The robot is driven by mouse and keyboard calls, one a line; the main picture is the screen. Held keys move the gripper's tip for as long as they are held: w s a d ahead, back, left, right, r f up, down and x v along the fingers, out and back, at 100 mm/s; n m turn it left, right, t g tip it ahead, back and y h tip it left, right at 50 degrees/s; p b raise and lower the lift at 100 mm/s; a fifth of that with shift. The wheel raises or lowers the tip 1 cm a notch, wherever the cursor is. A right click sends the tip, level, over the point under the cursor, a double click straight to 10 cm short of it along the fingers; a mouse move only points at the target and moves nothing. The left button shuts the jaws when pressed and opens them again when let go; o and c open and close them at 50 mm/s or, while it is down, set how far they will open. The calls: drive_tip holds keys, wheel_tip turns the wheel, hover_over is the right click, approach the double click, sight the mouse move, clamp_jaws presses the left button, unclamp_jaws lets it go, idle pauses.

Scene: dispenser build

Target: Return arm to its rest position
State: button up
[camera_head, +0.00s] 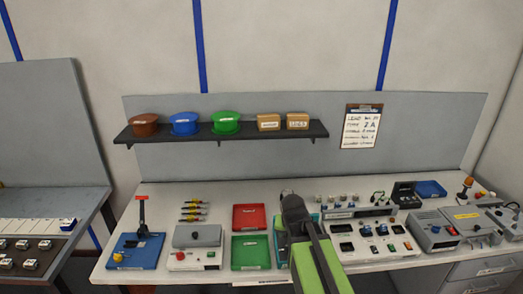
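My arm rises from the bottom edge, with green and dark links, and reaches over the front middle of the workbench (218,277). Its dark far end, my gripper (291,200), is in front of the bench top, just right of the red tray (249,217) and the green tray (250,252). The fingers are too small and dark to tell whether they are open or shut. I see no object clearly held. The arm hides part of the bench and a teal item behind it.
A shelf (222,136) with coloured bins and boxes hangs on the back panel. Control boxes (377,240) and other devices crowd the right. A second bench (40,238) is far left. Space above the bench is open.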

wheel_tip(320, 180, down, 8)
drive_tip(key=s+d+b, duration=0.2)
drive_tip(key=b, duration=0.5)
drive_tip(key=s+a+f+n+g+y+b, duration=0.1)
drive_tip(key=s+f+n+g+b, duration=0.2)
drive_tip(key=s, duration=0.6)
wheel_tip(320, 180, down, 2)
drive_tip(key=shift+s+a+f+g, duration=0.15)
drive_tip(key=shift+s+a+g, duration=0.1)
drive_tip(key=shift+g, duration=0.35)
